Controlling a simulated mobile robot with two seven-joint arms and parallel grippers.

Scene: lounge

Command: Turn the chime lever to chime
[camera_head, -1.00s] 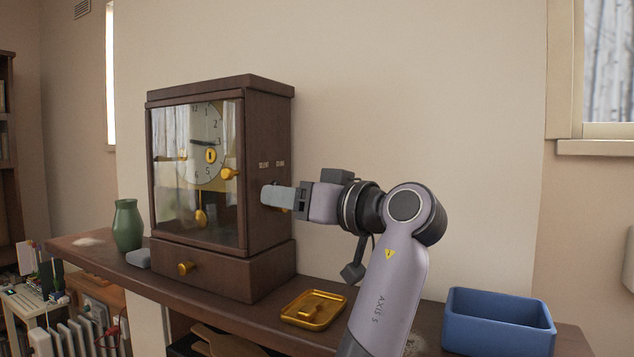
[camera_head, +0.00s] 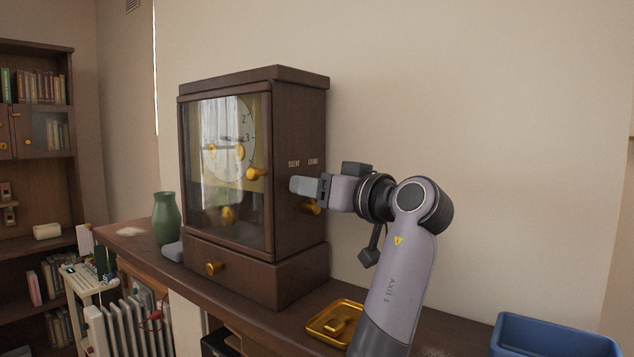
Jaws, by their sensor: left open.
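The brown wooden clock (camera_head: 300,130) stands on a shelf, its glass front (camera_head: 225,185) turned to the left. Its right side carries the small words SILENT (camera_head: 294,163) and CHIME (camera_head: 313,162). A gold lever (camera_head: 312,208) shows on that side below the words, partly hidden by my gripper; its exact setting is hard to tell. My left gripper (camera_head: 303,185) is open, its grey fingers pointing left at the clock's side, just above the visible gold part. I cannot tell whether they touch the lever. My right gripper is out of view.
A gold knob (camera_head: 256,174) is on the glass door and another (camera_head: 213,268) on the base drawer. A green vase (camera_head: 166,218) stands left of the clock. A gold tray (camera_head: 322,328) and a blue bin (camera_head: 548,338) are at the right. The wall behind is bare.

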